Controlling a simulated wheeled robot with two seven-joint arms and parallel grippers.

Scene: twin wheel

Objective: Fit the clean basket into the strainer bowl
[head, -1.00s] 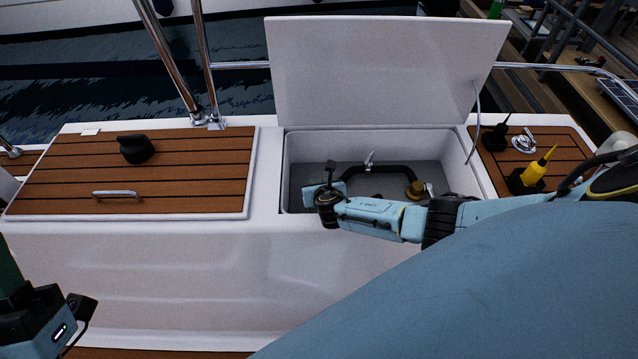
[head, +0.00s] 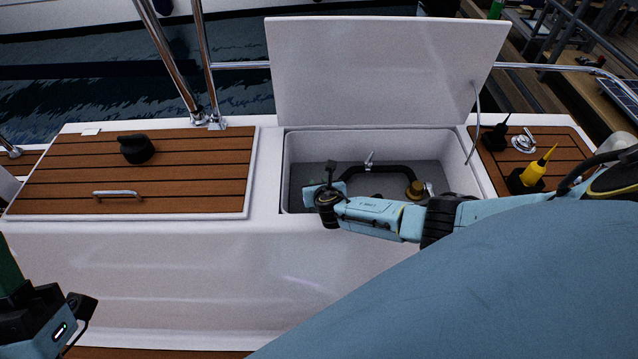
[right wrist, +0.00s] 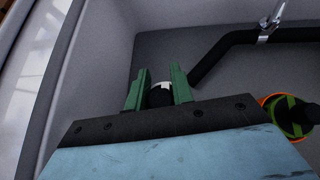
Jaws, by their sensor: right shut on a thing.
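My right gripper (right wrist: 158,90) reaches down into the open locker, its green fingers shut on a small dark thing with a white patch (right wrist: 161,92). I take this to be the clean basket, though most of it is hidden by the fingers and wrist. In the head view my right wrist hides the fingertips. A round fitting with an orange rim and green cross (right wrist: 289,114), likely the strainer bowl, is to the right of the fingers, apart from them and partly cut off by my wrist. My left gripper (head: 10,275) is only partly in view at the lower left edge.
The locker's white walls (head: 300,150) stand close around my right wrist. A black hose (right wrist: 225,50) with a metal clamp runs along its floor. The raised lid (head: 385,70) stands behind.

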